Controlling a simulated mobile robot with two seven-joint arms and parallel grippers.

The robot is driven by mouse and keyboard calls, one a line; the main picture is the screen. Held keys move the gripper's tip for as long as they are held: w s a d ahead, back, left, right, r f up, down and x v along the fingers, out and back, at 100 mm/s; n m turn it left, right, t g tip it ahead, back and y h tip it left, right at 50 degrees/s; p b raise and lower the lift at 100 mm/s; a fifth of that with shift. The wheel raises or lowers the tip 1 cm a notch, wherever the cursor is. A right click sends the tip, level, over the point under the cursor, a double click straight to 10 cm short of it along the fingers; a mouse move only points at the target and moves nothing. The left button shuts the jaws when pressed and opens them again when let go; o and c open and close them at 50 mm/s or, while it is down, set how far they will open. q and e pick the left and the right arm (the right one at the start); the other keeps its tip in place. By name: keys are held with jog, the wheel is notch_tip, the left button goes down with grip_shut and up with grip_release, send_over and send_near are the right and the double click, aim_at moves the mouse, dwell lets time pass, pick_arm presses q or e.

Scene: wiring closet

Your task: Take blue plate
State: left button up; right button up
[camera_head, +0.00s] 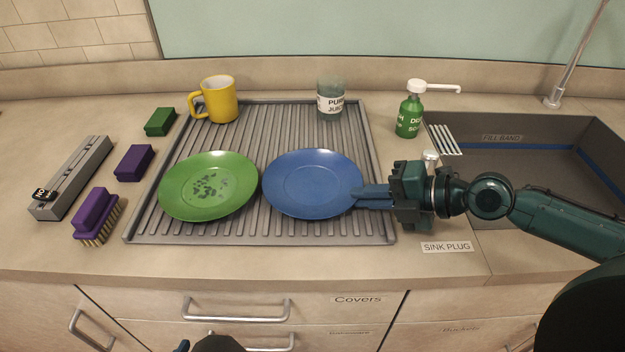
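The blue plate (305,180) lies flat on the grey ribbed drainboard (250,234), right of the green plate (195,203). My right gripper (358,197) reaches in from the right, and its blue fingertips overlap the plate's right rim. The fingers look close together, but I cannot tell whether they grip the rim or only lie over it. A dark piece of mine with a small blue tip (183,346) shows at the bottom edge. It may be my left gripper, mostly cut off by the frame.
A yellow mug (217,101) and a labelled glass (330,101) stand at the drainboard's back. A green soap dispenser (409,117) stands by the sink (525,175). A purple brush (96,214), sponges (134,163) and a grey bar (70,180) lie left.

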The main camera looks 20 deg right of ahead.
jog(key=shift+w+a+f, duration=0.25)
jog(key=shift+w+a, duration=0.15)
jog(key=shift+a, duration=0.1)
grip_shut()
